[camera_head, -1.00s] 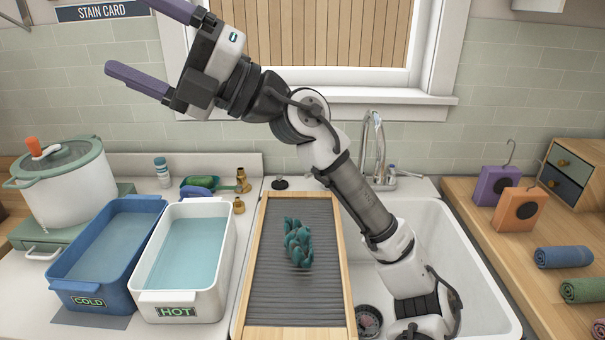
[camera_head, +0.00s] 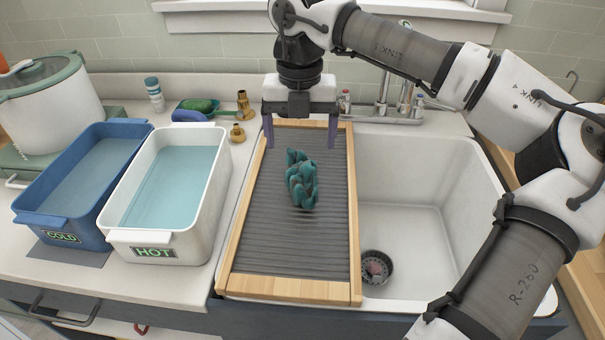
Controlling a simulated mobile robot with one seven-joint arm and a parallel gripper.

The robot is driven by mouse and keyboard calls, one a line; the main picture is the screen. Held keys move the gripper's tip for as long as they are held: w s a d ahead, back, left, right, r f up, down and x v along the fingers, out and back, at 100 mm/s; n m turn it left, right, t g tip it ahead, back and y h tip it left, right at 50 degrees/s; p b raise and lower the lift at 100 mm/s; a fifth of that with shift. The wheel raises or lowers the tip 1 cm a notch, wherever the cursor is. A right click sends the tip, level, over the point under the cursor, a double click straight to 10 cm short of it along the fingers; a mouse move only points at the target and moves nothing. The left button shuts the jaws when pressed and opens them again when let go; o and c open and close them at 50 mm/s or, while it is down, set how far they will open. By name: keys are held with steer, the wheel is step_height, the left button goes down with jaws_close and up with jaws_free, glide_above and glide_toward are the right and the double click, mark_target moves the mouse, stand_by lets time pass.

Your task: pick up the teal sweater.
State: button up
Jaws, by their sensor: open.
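The teal sweater (camera_head: 302,181) lies crumpled in a small heap on the grey ribbed washboard (camera_head: 275,242), which has a wooden frame. My gripper (camera_head: 300,146) points down above the far part of the washboard. Its two purple fingers are spread wide and empty. In the picture, the fingertips are at about the height of the sweater's top edge, one to each side of it. I cannot tell how high they are above the board.
A white sink (camera_head: 420,210) with a drain lies right of the washboard, with a faucet (camera_head: 384,95) behind it. To the left stand a white HOT basin (camera_head: 205,230) and a blue COLD basin (camera_head: 90,232), both with water. Brass fittings (camera_head: 244,104) sit near the back.

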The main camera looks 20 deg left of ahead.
mark_target(301, 166)
step_height(301, 166, down, 5)
steer(key=shift+r+p, duration=0.2)
steer(key=shift+p, duration=0.1)
steer(key=shift+w+f+p, duration=0.2)
steer(key=shift+f+p, duration=0.8)
steer(key=shift+f, duration=1.65)
steer(key=c, duration=1.3)
steer(key=shift+o, duration=0.2)
steer(key=shift+r, duration=0.15)
